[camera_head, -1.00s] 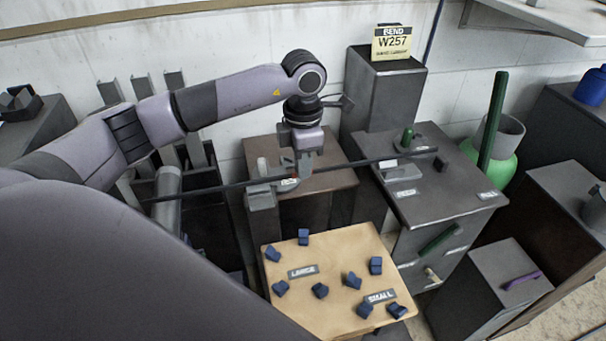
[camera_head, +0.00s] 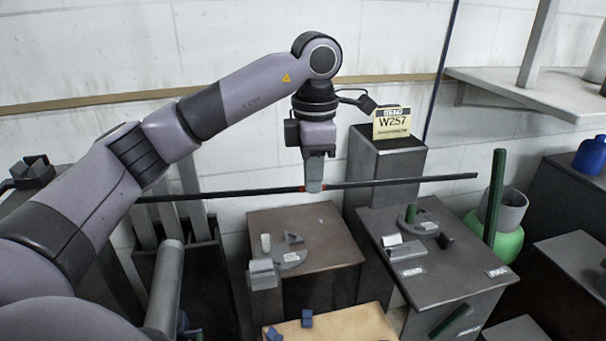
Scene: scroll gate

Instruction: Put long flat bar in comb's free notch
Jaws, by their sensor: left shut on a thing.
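The long flat bar (camera_head: 400,182) is dark and thin, with a red-orange mark near its middle. My left gripper (camera_head: 314,187) points down and is shut on the bar near that mark. The bar hangs level crosswise, above and apart from the two low cabinets. Its left end reaches in front of the grey upright posts (camera_head: 190,190) at the left, and its right end is near the green pole. I cannot tell for sure which thing is the comb; no notch shows clearly. My right gripper is not in view.
The left cabinet (camera_head: 325,225) and right cabinet (camera_head: 460,265) carry small fixtures. A tall pillar (camera_head: 392,165) with a W257 sign (camera_head: 392,124) stands behind. A green pole (camera_head: 494,195) stands at the right. A wall shelf (camera_head: 510,90) is at upper right.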

